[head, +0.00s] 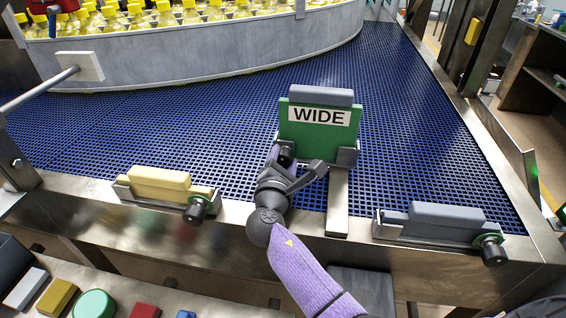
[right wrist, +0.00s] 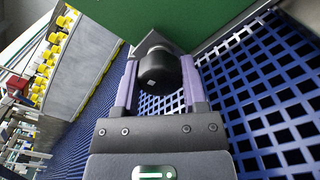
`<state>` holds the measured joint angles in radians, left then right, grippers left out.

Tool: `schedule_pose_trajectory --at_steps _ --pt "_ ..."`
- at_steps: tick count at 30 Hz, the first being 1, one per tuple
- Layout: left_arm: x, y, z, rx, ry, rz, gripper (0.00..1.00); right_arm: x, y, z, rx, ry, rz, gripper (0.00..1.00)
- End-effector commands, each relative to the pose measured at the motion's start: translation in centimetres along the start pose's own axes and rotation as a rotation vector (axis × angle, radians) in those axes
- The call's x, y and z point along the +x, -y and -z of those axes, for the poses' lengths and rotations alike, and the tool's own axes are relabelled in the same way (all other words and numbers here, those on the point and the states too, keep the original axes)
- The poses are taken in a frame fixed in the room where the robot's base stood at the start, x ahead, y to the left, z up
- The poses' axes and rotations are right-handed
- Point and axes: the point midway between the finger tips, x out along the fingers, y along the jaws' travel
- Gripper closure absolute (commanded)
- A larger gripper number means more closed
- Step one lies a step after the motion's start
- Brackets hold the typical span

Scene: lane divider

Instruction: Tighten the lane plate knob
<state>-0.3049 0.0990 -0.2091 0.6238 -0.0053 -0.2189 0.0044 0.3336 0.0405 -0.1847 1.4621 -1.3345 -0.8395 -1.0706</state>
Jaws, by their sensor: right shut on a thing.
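The lane plate (head: 318,138) is green with a "WIDE" label and a grey top block. It stands upright in a metal bracket (head: 347,157) over the blue belt. Its black knob (head: 286,151) is at the bracket's left side, partly hidden by my right gripper (head: 285,160). In the right wrist view the knob (right wrist: 160,70) sits between the two purple fingers of my right gripper (right wrist: 158,82), which is shut on it. The plate's green face (right wrist: 205,20) rises just beyond the knob. My left gripper is not in view.
A yellow block (head: 158,180) with a black knob (head: 196,210) and a grey block (head: 440,217) with another knob (head: 493,250) sit on the front rail. A curved metal wall (head: 190,55) holds back yellow bottles. Coloured pieces lie at bottom left. The blue belt (head: 225,125) is clear.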

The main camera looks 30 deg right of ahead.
Motion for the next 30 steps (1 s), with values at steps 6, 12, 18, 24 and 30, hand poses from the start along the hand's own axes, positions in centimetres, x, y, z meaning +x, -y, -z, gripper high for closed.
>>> schedule_pose_trajectory --at_steps 6,12,18,24,30 --pt "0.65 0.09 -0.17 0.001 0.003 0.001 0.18 -0.08 0.2 0.27 0.11 -0.004 0.003 1.0" --pt "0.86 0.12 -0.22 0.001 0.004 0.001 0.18 -0.08 0.19 0.24 0.166 -0.004 0.004 1.0" --pt "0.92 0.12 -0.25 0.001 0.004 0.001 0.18 -0.09 0.18 0.23 0.187 -0.005 0.005 1.0" --pt "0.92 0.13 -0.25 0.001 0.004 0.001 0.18 -0.1 0.19 0.25 0.189 -0.006 0.005 1.0" --pt "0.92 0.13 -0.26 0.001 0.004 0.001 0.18 -0.1 0.19 0.26 0.188 -0.006 0.005 0.35"
